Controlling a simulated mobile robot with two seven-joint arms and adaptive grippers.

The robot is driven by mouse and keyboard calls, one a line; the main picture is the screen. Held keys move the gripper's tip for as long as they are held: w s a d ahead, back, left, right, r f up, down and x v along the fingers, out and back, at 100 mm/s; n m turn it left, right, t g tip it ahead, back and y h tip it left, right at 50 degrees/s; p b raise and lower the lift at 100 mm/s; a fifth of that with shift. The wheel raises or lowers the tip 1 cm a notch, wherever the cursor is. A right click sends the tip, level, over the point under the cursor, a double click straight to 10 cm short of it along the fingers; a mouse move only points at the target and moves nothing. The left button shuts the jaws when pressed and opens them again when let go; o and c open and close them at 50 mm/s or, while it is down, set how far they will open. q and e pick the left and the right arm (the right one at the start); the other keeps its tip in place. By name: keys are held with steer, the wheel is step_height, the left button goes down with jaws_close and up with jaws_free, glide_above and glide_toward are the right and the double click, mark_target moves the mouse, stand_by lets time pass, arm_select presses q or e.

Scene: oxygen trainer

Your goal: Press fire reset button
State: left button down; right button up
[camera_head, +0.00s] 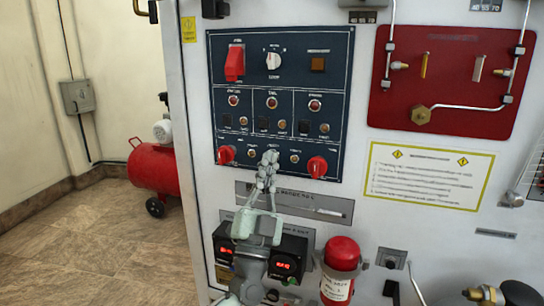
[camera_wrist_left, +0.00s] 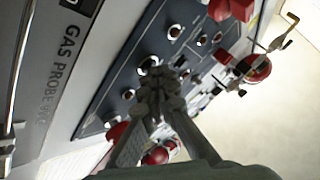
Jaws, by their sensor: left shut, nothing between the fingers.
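The dark blue control panel (camera_head: 338,100) on the white cabinet holds switches, lamps and several small buttons. Its labels are too small to read, so I cannot tell which button is the fire reset. My left gripper (camera_head: 269,158) is shut and empty, its fingertips in front of the panel's bottom row. A small round button (camera_head: 294,158) shows just right of the fingertips, and another (camera_head: 251,153) just left. In the left wrist view the shut fingertips (camera_wrist_left: 165,82) point at the panel (camera_wrist_left: 130,78), close to a round button (camera_wrist_left: 149,64). Contact cannot be told.
Red knobs (camera_head: 226,154) and (camera_head: 317,166) flank the bottom row and stick out. A large red switch (camera_head: 235,63) is at the upper left. A red cylinder (camera_head: 340,268) stands below right of my gripper. Red digital displays (camera_head: 283,266) sit behind my arm.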

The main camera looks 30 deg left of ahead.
stand_by(0.5)
arm_select(q)
steer(key=shift+s+d+p, duration=0.15)
steer(key=shift+s+p, duration=0.35)
steer(key=shift+s, duration=0.25)
steer(key=s+p, duration=0.1)
steer(key=s, duration=0.1)
steer(key=s+d+p, duration=0.1)
steer(key=s, duration=0.1)
steer(key=shift+s, duration=0.4)
steer(key=shift+d, duration=0.1)
stand_by(0.4)
